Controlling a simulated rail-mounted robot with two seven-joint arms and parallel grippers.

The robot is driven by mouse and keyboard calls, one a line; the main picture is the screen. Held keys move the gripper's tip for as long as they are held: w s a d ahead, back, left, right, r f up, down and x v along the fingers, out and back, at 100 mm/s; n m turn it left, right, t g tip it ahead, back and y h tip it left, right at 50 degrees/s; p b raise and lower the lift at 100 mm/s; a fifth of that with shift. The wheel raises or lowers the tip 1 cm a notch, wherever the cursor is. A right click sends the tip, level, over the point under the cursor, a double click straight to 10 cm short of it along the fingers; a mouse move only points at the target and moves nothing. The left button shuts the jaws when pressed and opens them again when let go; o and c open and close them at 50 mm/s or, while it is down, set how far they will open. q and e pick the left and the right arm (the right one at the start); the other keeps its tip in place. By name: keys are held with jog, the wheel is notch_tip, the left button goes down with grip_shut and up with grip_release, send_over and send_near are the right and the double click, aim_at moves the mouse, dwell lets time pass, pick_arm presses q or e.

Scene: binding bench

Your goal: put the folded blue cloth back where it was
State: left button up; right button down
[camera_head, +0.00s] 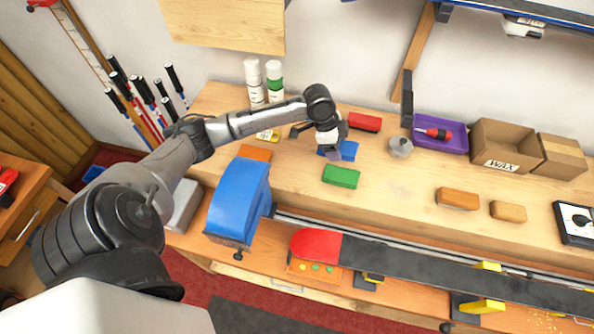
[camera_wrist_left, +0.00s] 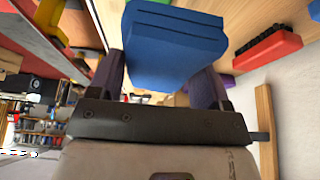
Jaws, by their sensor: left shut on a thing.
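The folded blue cloth (camera_head: 349,150) is at the middle of the wooden bench, partly hidden behind my left gripper (camera_head: 333,153). In the left wrist view the cloth (camera_wrist_left: 172,45) is a thick blue layered block between the two fingers of my left gripper (camera_wrist_left: 160,85), which is shut on it. I cannot tell whether its underside touches the bench top. My right gripper is not in view.
A green block (camera_head: 341,175) lies just in front of the cloth and a red block (camera_head: 365,122) behind it. A round metal item (camera_head: 400,148) and a purple tray (camera_head: 457,147) stand to the right. Bare bench (camera_head: 400,190) shows right of the green block.

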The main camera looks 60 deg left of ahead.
pick_arm(q)
jog(key=p, duration=0.3)
send_over(299, 170)
jog(key=f, duration=0.7)
jog(key=shift+s+a, duration=0.4)
jog(key=shift+f, duration=2.05)
jog(key=shift+f, duration=0.1)
jog(key=o, duration=1)
jog(key=shift+c, duration=0.2)
jog(key=v, duration=1.2)
